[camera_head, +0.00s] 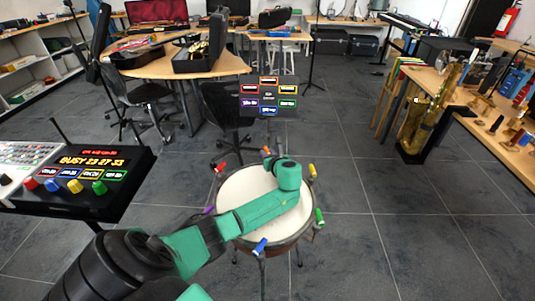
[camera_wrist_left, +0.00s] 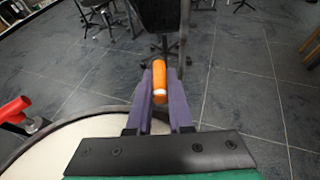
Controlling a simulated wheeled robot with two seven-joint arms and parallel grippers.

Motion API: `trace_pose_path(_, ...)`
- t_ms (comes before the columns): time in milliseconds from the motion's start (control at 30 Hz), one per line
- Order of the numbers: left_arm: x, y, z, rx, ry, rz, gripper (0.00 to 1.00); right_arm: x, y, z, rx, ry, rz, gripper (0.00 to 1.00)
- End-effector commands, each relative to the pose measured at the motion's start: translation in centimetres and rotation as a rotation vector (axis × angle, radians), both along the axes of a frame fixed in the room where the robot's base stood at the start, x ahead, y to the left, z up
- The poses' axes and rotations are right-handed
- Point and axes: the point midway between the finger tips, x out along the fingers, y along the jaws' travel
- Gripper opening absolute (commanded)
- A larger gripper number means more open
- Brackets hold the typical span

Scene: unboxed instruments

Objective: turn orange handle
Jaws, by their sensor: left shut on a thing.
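The drum (camera_head: 240,190) stands on legs, with several coloured handles around its rim. The orange handle (camera_head: 266,150) is at the far side of the rim, partly hidden behind my left gripper (camera_head: 274,158). In the left wrist view the orange handle (camera_wrist_left: 160,80), with a white band at its near end, lies between the two purple fingers of the left gripper (camera_wrist_left: 160,90). The fingers are shut on it. My left arm reaches across the top of the drum. My right gripper is in neither view.
Red (camera_head: 220,167), yellow (camera_head: 312,170), green (camera_head: 319,216), blue (camera_head: 260,245) and purple (camera_head: 207,210) handles sit around the rim. A dark panel with coloured labels (camera_head: 268,96) stands behind the drum. A console with coloured knobs (camera_head: 85,170) is at left.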

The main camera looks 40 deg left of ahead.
Motion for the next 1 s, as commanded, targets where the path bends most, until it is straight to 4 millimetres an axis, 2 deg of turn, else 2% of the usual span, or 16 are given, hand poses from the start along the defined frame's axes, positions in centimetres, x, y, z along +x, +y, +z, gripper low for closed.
trace_pose_path(267, -0.1, 0.2, 0.1, 0.003, 0.0, 0.004, 0.0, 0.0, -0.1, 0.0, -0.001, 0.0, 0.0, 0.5)
trace_pose_path(300, -0.1, 0.2, 0.1, 0.003, 0.0, 0.004, 0.26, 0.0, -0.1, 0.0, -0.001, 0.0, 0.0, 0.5)
trace_pose_path(367, -0.1, 0.2, 0.1, 0.003, 0.0, 0.004, 0.49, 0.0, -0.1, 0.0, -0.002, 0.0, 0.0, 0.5)
trace_pose_path(400, -0.1, 0.2, 0.1, 0.002, 0.0, 0.003, 0.52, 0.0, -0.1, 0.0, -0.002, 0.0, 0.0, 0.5)
trace_pose_path(767, -0.2, -0.4, 0.3, 0.0, 0.0, -0.001, 0.52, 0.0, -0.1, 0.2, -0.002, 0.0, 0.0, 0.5)
trace_pose_path(867, -0.9, -1.6, 0.9, -0.001, 0.0, -0.003, 0.52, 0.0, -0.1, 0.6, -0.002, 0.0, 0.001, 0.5)
trace_pose_path(1000, -2.5, -4.2, 2.2, -0.001, 0.0, -0.003, 0.52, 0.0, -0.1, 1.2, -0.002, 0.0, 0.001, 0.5)
